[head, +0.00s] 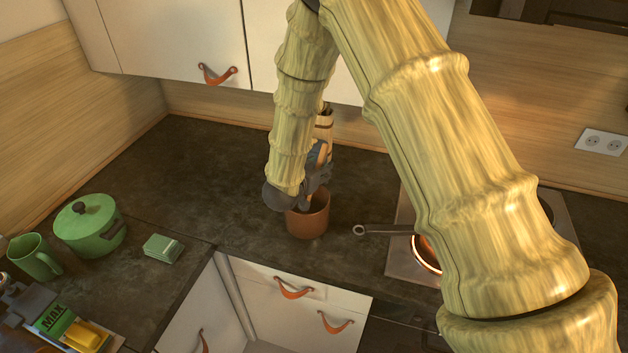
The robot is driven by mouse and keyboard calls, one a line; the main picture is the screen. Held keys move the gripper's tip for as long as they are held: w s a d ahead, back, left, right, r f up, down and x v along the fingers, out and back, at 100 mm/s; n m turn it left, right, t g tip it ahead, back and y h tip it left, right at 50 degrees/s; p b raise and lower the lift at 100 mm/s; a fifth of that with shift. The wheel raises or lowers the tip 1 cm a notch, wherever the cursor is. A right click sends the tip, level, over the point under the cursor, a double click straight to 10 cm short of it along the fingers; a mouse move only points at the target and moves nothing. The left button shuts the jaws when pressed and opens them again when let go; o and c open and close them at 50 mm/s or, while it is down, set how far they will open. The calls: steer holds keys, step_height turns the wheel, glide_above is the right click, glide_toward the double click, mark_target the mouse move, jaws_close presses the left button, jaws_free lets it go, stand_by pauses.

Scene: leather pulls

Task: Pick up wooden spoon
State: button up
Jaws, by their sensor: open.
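I cannot make out a wooden spoon for certain; it may be hidden behind my arm or in the pot. A reddish-brown pot (308,222) stands upright on the dark counter at the centre. My gripper (316,186) is open, pointing down at the pot's rim from above. Whether its fingertips are inside the pot or just over it I cannot tell. A cream, wood-toned upright object (324,122) shows just behind my wrist; its lower part is hidden.
A pan handle (385,231) reaches left from the stove (402,262), where a ring glows orange. A green lidded pot (90,228), green mug (34,258) and small green stack (163,248) stand left. Counter left of the brown pot is clear.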

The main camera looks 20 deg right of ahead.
jaws_close()
steer(key=shift+r, duration=0.1)
stand_by(0.3)
